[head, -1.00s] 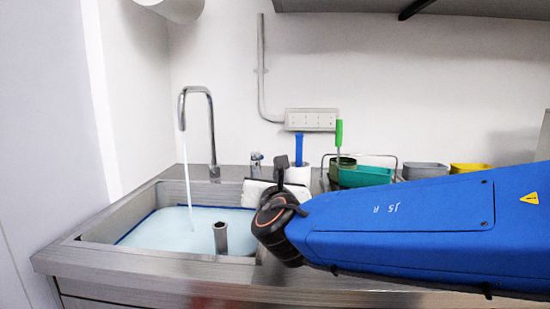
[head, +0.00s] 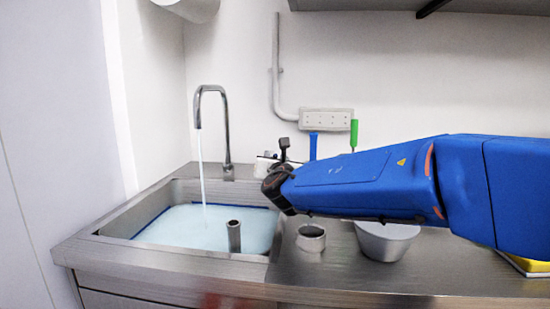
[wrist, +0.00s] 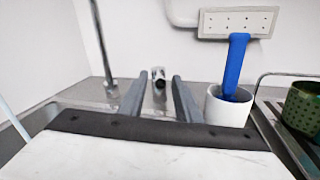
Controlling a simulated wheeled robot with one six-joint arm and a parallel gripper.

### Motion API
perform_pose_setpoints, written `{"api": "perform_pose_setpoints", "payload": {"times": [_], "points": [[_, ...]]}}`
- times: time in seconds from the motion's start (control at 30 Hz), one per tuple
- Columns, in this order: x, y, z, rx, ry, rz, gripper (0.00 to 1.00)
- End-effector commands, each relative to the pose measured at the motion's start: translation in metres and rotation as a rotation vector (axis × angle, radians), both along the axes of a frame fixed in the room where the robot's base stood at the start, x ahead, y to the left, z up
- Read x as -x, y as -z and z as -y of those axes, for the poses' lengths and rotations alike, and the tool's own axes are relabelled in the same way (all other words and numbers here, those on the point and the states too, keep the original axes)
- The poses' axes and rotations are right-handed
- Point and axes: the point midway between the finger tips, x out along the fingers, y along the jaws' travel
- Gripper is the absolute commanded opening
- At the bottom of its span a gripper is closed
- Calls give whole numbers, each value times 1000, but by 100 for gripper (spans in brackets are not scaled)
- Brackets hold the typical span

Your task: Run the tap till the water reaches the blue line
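The chrome tap (head: 226,130) runs, and a thin stream (head: 202,175) falls into the steel sink (head: 120,222). Pale blue water (head: 175,228) fills much of the basin. The dark blue line (head: 152,221) shows along the left and back walls, very close to the water's edge; I cannot tell whether they meet exactly. My gripper (wrist: 158,92) is open and empty in the wrist view. A small metal tap knob (wrist: 158,76) shows between and just beyond its fingertips, apparently untouched. In the head view my arm hides most of the gripper and the knob.
An upright pipe (head: 234,236) stands in the water. A metal ring-shaped opening (head: 311,238) and a grey tub (head: 386,241) are on the counter. A white cup (wrist: 228,109) with a blue-handled tool stands right of the knob, near a green perforated pot (wrist: 301,108).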

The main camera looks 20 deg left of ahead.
Motion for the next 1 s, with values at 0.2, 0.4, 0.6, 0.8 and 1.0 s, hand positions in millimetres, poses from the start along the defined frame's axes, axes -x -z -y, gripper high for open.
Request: {"api": "perform_pose_setpoints", "payload": {"times": [0.2,0.4,0.6,0.8,1.0], "points": [[-12,0,-6,0,0,0,31],[-13,0,-6,0,0,-1,31],[-13,0,-6,0,0,0,2],[-12,0,-6,-1,1,-1,0],[-9,-1,-15,-5,46,3,0]]}}
